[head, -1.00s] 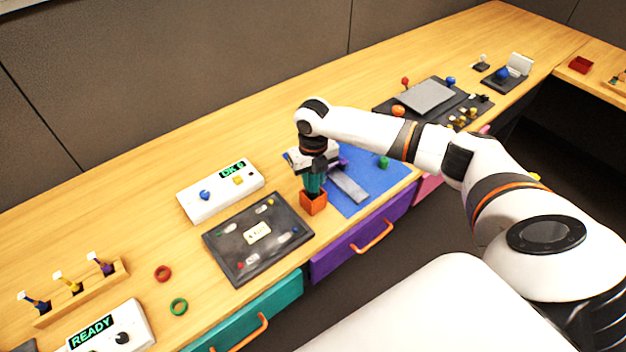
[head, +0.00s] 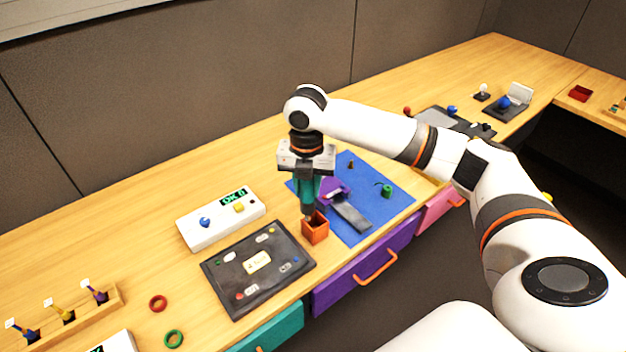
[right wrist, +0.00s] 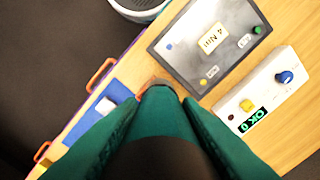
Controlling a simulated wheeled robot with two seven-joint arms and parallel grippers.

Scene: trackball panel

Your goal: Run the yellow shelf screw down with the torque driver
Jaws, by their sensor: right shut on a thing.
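The teal torque driver (head: 308,192) is upright in my right gripper (head: 306,166), which is shut on it. Its dark tip is at the rim of the orange open-topped holder (head: 316,232); whether it is fully clear of the holder I cannot tell. The driver also fills the middle of the right wrist view (right wrist: 160,122). The dark panel (head: 232,283) lies left of the holder, with a "4 N" label and small coloured spots near its corners. The yellow spot (head: 271,230) is at its far corner and also shows in the right wrist view (right wrist: 204,82). My left gripper is not in view.
A white box (head: 222,218) with blue and yellow knobs reads "OK 0". A blue mat (head: 375,215) right of the holder bears a grey bar, a purple part and a green part. A wooden rack (head: 90,312) and red and green rings are at the left.

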